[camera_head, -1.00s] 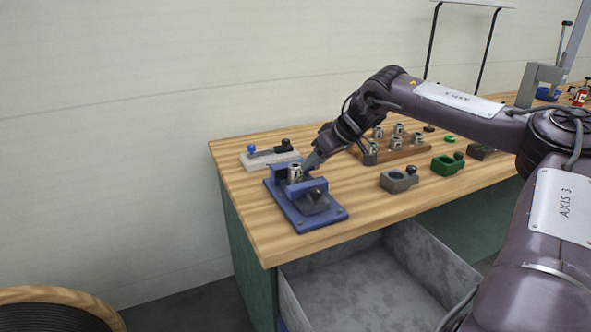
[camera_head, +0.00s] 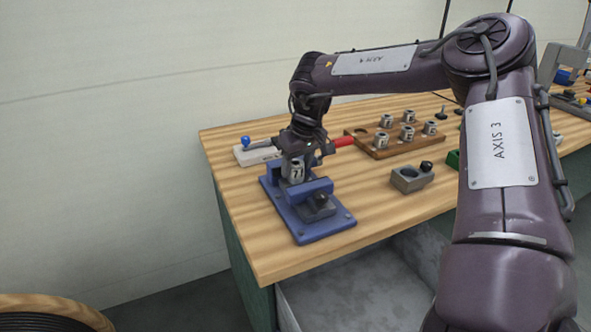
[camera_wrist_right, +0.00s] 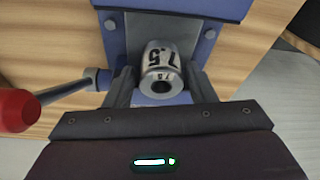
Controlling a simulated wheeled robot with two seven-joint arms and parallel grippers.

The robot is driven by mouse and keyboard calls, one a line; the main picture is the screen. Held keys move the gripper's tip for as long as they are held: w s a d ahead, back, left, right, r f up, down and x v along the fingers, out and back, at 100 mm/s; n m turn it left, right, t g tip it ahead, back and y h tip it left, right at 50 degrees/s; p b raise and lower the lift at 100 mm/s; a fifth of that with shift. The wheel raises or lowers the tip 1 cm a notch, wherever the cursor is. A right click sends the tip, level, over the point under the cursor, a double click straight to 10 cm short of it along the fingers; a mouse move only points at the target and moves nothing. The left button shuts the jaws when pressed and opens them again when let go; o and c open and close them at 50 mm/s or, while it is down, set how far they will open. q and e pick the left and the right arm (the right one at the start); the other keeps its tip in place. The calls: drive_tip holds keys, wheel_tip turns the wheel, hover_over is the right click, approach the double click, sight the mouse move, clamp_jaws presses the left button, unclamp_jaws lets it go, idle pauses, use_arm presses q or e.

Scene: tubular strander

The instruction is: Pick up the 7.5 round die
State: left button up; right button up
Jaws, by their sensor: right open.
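The 7.5 round die (camera_wrist_right: 160,62) is a small metal cylinder with a dark bore, marked 7.5. It stands at the blue vise-like fixture (camera_head: 318,226), where it also shows in the head view (camera_head: 294,172). My right gripper (camera_head: 293,160) is above the fixture, pointing down at the die. In the right wrist view its open fingers (camera_wrist_right: 161,80) lie on either side of the die, with a small gap visible at each side. Whether either finger touches it lower down is hidden. My left gripper is not in view.
A red-handled lever (camera_head: 342,141) sticks out beside the gripper. A pale block (camera_head: 250,155) with a blue knob lies behind. A wooden rack (camera_head: 385,151) holds several similar dies. A grey holder (camera_head: 410,178) stands to the right. An open grey drawer (camera_head: 350,290) is below the bench.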

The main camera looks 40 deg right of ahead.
drive_tip(key=shift+a+f, duration=0.1)
drive_tip(key=shift+f, duration=0.15)
drive_tip(key=shift+c, duration=0.2)
drive_tip(key=shift+c, duration=1.2)
drive_tip(key=c, duration=0.7)
drive_tip(key=shift+r, duration=0.1)
clamp_jaws()
